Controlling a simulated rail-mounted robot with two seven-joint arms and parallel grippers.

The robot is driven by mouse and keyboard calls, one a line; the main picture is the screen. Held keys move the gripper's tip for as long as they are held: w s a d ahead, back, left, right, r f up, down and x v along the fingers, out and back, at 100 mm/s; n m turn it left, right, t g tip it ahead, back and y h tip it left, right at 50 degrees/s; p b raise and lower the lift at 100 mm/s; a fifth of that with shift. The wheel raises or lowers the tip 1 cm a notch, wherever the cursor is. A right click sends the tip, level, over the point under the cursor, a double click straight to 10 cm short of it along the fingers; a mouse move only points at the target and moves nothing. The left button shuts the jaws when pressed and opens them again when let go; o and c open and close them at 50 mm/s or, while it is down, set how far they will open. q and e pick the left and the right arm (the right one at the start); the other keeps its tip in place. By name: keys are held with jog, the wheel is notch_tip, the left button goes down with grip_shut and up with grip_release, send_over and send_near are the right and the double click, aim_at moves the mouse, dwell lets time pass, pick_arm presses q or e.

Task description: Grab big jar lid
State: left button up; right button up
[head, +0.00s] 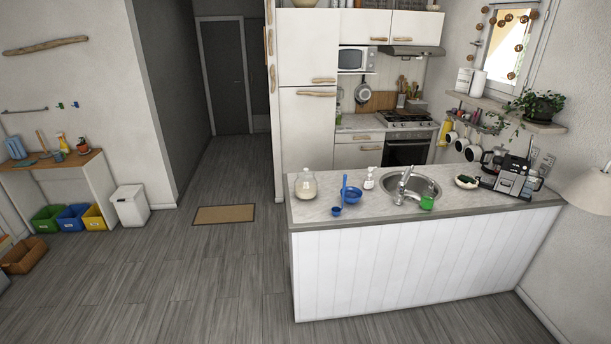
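A large rounded jar (305,186), pale and cream-coloured, stands upright at the left end of the kitchen island's counter. Its top looks light, but it is too small here to tell the lid apart from the jar body. Neither of my grippers shows in the head view, so I cannot see where they are relative to the jar.
The white-panelled island (420,262) also bears a blue bowl (351,195), a soap bottle (369,179), a sink (408,190), a green item (427,201) and a coffee machine (511,175). A doormat (223,214) lies on the open wooden floor left of the island.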

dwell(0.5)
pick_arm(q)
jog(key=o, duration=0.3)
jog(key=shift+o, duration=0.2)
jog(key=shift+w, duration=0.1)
